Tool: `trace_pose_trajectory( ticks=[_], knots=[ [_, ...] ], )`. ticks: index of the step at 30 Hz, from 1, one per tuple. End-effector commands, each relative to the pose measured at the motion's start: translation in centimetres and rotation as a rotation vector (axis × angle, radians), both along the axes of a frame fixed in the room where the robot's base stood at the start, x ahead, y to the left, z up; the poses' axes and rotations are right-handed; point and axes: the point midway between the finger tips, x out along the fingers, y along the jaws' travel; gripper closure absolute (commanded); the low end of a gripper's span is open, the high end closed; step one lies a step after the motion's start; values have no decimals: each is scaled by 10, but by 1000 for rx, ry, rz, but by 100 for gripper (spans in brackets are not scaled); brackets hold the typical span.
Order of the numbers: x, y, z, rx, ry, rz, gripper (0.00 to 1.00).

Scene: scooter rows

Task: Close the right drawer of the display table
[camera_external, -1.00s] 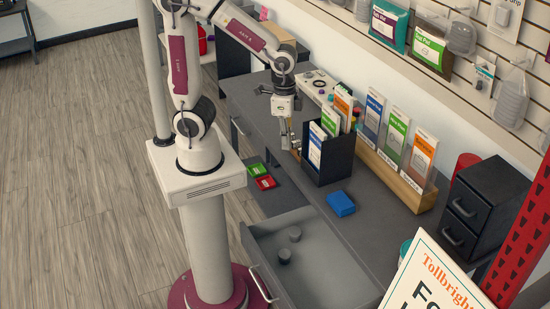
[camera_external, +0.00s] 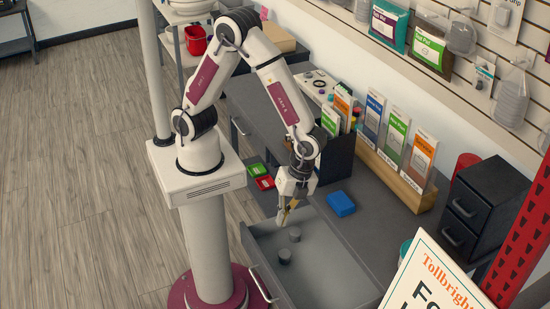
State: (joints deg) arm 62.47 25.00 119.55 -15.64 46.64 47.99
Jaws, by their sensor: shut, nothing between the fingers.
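The right drawer (camera_external: 325,268) of the display table (camera_external: 382,236) is pulled out toward the lower left. Two small dark grey round pieces (camera_external: 290,246) lie inside it. The drawer's handle (camera_external: 260,284) shows on its front panel, on the side away from the wall. My gripper (camera_external: 283,218) is shut and empty, pointing down over the far left part of the open drawer. I cannot tell how high its fingertips are above the drawer or its rim.
A blue box (camera_external: 341,204) lies on the tabletop near the drawer. A dark holder with packets (camera_external: 338,156) stands behind my gripper. Green (camera_external: 257,170) and red (camera_external: 265,183) boxes lie left of the drawer. A black drawer cabinet (camera_external: 485,212) and a sign (camera_external: 436,275) are at right.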

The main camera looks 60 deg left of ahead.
Motion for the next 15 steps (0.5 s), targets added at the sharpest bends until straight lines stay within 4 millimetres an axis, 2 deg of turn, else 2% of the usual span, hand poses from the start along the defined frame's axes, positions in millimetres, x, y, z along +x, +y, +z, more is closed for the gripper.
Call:
trace_pose_trajectory(
  ticks=[6, 15],
  knots=[
    [-34, -30, -38, -34, 58, -264, 100],
    [-68, -62, -79, -125, 122, -602, 100]
  ],
)
